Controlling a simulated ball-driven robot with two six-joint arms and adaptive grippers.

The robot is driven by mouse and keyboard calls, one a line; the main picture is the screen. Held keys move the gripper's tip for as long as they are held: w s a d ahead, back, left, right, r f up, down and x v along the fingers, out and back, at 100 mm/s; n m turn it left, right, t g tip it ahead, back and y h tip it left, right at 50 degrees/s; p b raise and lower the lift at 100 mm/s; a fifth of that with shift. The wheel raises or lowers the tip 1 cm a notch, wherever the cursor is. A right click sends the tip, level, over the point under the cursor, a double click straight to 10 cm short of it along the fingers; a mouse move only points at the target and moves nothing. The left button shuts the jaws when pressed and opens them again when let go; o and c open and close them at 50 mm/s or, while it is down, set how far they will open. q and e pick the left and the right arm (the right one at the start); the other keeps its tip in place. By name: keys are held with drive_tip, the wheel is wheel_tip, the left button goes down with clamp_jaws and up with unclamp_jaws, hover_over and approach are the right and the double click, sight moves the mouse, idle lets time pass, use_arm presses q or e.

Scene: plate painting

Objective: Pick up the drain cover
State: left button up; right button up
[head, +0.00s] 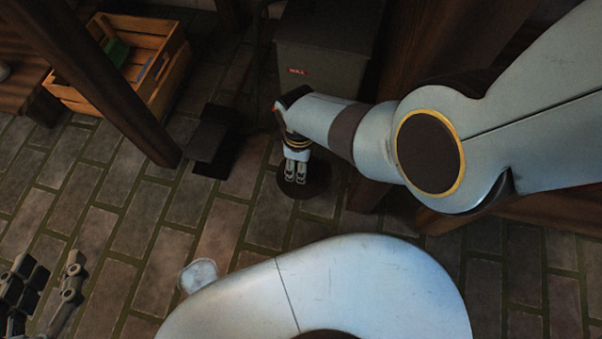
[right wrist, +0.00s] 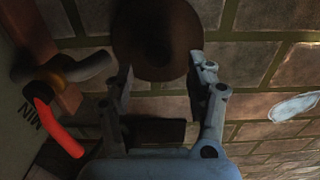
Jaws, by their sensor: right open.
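A dark brown round disc, which looks like the drain cover (head: 305,188), lies flat on the brick floor beside the grey box. In the right wrist view the disc (right wrist: 155,30) fills the top middle, with a darker centre. My right gripper (head: 296,172) points down over the disc and hides part of it. In the right wrist view its fingers (right wrist: 160,85) are apart with nothing between them, near the disc's lower edge; contact cannot be told. My left gripper (head: 52,272) is at the lower left edge, fingers apart and empty, far from the disc.
A grey box (head: 326,75) with a red label stands behind the disc. A red-handled lever (right wrist: 55,125) is left of the right gripper. A dark pedal-like block (head: 208,140), wooden crate (head: 125,65) and beam (head: 100,80) lie left. A pale round patch (head: 198,275) is on open floor.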

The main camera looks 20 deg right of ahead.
sight(315, 175)
drive_tip(key=shift+d+f+b, duration=0.1)
drive_tip(key=shift+f+b, duration=0.45)
drive_tip(key=shift+f, duration=0.15)
use_arm(q)
drive_tip(key=w+d+r+m+t+h+b, duration=0.1)
drive_tip(key=w+r+t, duration=0.25)
drive_tip(key=r, duration=0.35)
drive_tip(key=w+r+t, duration=0.3)
drive_tip(key=w+r, duration=0.2)
drive_tip(key=r, duration=0.1)
use_arm(e)
drive_tip(key=shift+f, duration=0.65)
wheel_tip(315, 175, down, 2)
drive_tip(key=shift+d+f+b, duration=0.1)
drive_tip(key=shift+f+b, duration=0.1)
drive_tip(key=shift+b, duration=0.85)
use_arm(q)
wheel_tip(315, 175, up, 13)
drive_tip(key=d+m+t+h, duration=0.2)
drive_tip(key=m+t+h, duration=0.1)
drive_tip(key=t, duration=0.3)
drive_tip(key=shift+r+h, duration=0.2)
drive_tip(key=shift+h, duration=0.7)
use_arm(e)
clamp_jaws()
use_arm(q)
drive_tip(key=shift+w, duration=0.1)
